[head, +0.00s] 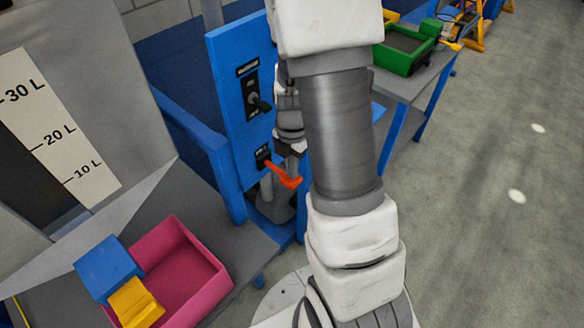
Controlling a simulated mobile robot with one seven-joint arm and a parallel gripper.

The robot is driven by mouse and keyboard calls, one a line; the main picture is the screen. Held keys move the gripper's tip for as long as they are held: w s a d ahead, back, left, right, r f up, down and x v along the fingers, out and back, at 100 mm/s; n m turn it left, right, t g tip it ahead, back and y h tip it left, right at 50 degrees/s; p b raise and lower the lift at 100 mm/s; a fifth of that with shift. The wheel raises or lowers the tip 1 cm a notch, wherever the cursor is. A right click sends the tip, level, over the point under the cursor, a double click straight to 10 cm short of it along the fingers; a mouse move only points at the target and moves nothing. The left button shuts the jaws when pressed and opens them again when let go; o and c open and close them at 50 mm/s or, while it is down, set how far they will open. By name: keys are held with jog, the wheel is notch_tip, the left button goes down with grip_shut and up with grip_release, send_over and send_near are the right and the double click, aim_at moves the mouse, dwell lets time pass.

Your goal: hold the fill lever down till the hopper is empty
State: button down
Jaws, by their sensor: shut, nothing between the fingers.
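The fill lever (284,174) is orange and sticks out from the lower part of the blue panel (228,70), tilted down to the right. My gripper (290,149) is shut and empty, just above the lever and partly hidden behind my arm. I cannot tell whether it touches the lever. The grey hopper (103,68) stands at the left. Its scale (50,125) reads 10 L, 20 L and 30 L, with a dark window beside it. I cannot tell the fill level clearly.
A pink bin (205,262) with a blue block (108,268) and a yellow block (135,302) at its edge sits at lower left. A black switch (253,98) is higher on the panel. A green tray (405,52) stands on a bench behind. Floor at right is clear.

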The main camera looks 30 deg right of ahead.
jog(key=shift+f, duration=0.2)
jog(key=f+b, duration=0.1)
jog(key=b, duration=0.1)
jog(key=f+b, duration=0.1)
jog(key=b, duration=0.1)
jog(key=shift+s+d+f, duration=0.15)
jog(key=shift+s+f, duration=0.15)
jog(key=shift+f, duration=0.05)
jog(key=shift+r, duration=0.2)
dwell(6.8)
